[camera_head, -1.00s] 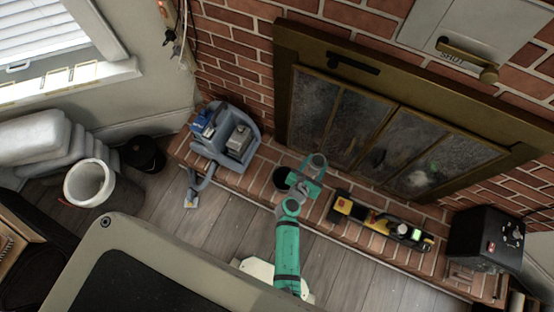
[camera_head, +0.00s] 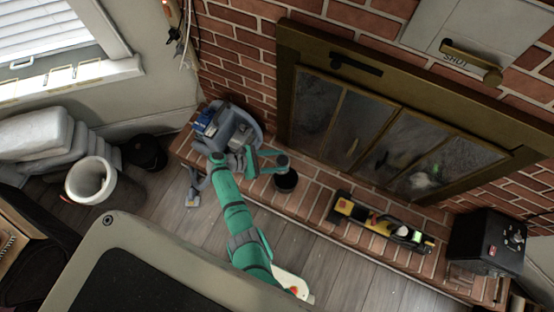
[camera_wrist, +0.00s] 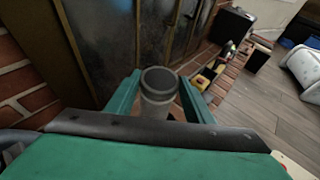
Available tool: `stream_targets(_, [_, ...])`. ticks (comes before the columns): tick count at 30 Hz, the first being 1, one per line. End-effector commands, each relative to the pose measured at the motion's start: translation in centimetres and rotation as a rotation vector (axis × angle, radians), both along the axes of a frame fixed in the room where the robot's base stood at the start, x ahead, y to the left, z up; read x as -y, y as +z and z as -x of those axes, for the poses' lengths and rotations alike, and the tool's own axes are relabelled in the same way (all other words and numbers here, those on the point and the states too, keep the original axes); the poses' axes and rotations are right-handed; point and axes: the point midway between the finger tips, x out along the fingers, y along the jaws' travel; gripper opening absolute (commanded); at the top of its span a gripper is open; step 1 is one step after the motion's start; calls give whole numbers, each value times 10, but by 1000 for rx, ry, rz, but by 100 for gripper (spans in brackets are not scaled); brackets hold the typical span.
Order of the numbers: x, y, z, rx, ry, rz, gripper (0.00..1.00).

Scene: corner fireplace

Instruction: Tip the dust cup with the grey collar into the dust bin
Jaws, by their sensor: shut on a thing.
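My gripper (camera_head: 272,161) is shut on the dust cup with the grey collar (camera_wrist: 158,104). In the wrist view the cup stands between the two green fingers, its round grey collar at the top and a paler body below. The cup looks roughly upright there. In the head view only a small grey end of the cup (camera_head: 282,159) shows at the fingertips. A dark, round, open container (camera_head: 286,182) is on the brick hearth, close below the cup in the picture. It may be the dust bin; I cannot tell for sure. The cup's contents are not visible.
A blue-grey vacuum machine (camera_head: 238,128) stands on the hearth left of my gripper. A yellow-black tool (camera_head: 385,222) and a black box (camera_head: 487,241) are to the right. The glass fireplace doors (camera_head: 375,130) are behind. A white bucket (camera_head: 90,181) and a black bin (camera_head: 146,152) stand left.

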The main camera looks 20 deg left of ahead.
Motion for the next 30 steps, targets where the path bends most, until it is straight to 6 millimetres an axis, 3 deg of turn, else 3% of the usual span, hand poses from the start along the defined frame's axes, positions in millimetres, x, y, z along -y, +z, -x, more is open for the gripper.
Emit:
stream_targets(15, [-3, 8, 1, 1, -18, 4, 13])
stream_targets(30, [2, -26, 2, 11, -20, -412, 13])
